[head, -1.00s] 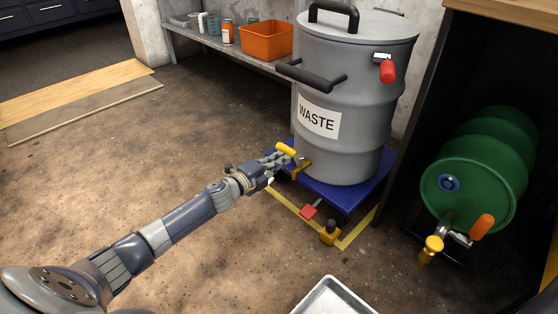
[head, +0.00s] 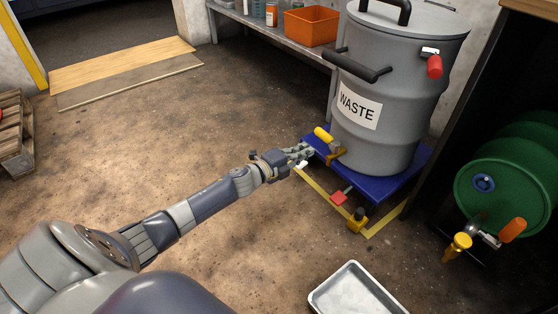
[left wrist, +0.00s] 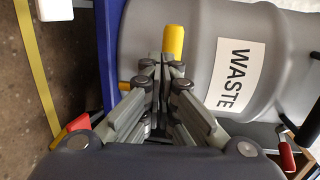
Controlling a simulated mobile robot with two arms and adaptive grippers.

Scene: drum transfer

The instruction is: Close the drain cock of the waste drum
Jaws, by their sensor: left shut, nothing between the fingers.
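The grey waste drum (head: 400,118) stands upright on a blue wheeled platform (head: 388,187), its WASTE label facing me. Low on its left side is the drain cock, with a yellow handle (head: 323,134) and a brass body (head: 337,155). My left gripper (head: 306,151) is shut and empty, just left of and below the handle. In the left wrist view the yellow handle (left wrist: 173,42) shows just past the shut fingertips (left wrist: 162,64). The fingers partly hide the cock there; I cannot tell whether they touch it. My right gripper is not in view.
A metal tray (head: 352,291) lies on the floor in front. A red pedal (head: 340,197) sticks out from the platform. A green drum (head: 515,180) lies at the right. A shelf with an orange bin (head: 311,27) stands behind. The floor at left is open.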

